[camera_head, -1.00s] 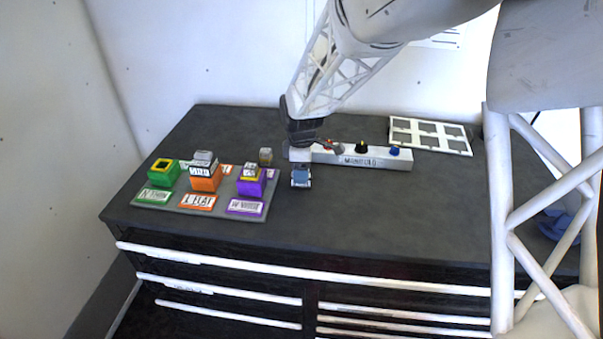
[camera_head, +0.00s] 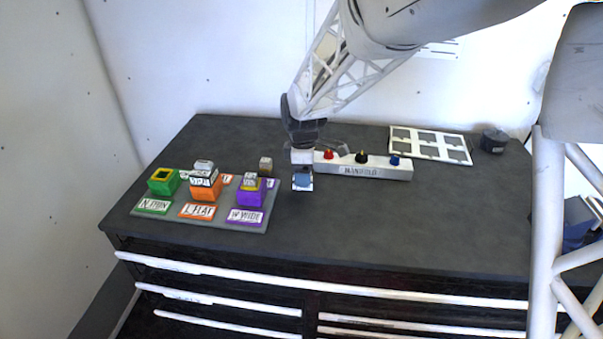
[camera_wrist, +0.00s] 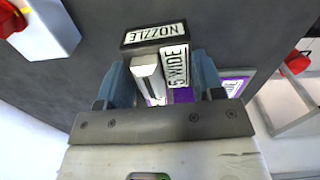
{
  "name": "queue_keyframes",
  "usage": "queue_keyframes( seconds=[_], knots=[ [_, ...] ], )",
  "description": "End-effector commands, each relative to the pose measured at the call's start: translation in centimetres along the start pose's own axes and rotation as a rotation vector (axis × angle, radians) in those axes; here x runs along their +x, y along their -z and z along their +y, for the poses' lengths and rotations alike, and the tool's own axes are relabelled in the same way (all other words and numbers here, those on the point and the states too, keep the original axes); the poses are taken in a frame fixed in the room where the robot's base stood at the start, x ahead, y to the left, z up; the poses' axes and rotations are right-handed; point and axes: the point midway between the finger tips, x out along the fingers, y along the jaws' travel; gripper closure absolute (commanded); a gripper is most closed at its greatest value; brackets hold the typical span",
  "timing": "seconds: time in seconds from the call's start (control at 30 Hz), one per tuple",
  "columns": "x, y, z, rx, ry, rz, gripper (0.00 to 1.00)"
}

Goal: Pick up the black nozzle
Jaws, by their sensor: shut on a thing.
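My gripper (camera_head: 302,183) hangs above the worktop, just in front of the left end of the white manifold. In the wrist view, its two blue fingers (camera_wrist: 162,82) are shut on a black block, the black nozzle (camera_wrist: 126,47). White labels on it read "NOZZLE" and what looks like "WIDE". A pale grey bar stands out from it between the fingers. In the head view the nozzle is hard to make out at the gripper. I cannot tell its exact height above the worktop.
The manifold (camera_head: 345,171) carries red, black and blue knobs. A grey tray (camera_head: 232,222) at left holds green (camera_head: 164,188), orange (camera_head: 206,193) and purple (camera_head: 250,198) blocks. A small grey-topped piece (camera_head: 265,167) stands behind them. A white panel (camera_head: 460,141) lies at the back right. The front-right worktop is clear.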

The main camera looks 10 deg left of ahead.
Motion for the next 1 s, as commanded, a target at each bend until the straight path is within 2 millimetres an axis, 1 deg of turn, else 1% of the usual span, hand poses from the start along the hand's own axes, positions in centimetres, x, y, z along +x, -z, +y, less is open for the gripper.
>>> queue_keyframes(
  seconds=[0.03, 0.6, 0.8, 1.0],
  knots=[
    [-0.2, -0.2, -0.7, 0.000, -0.001, 0.000, 0.64],
    [-1.0, -3.1, -9.2, 0.000, -0.002, 0.001, 0.64],
    [-1.2, -3.8, -11.5, 0.000, -0.002, 0.001, 0.64],
    [-1.3, -4.3, -13.0, 0.000, -0.001, 0.000, 0.64]
  ],
)
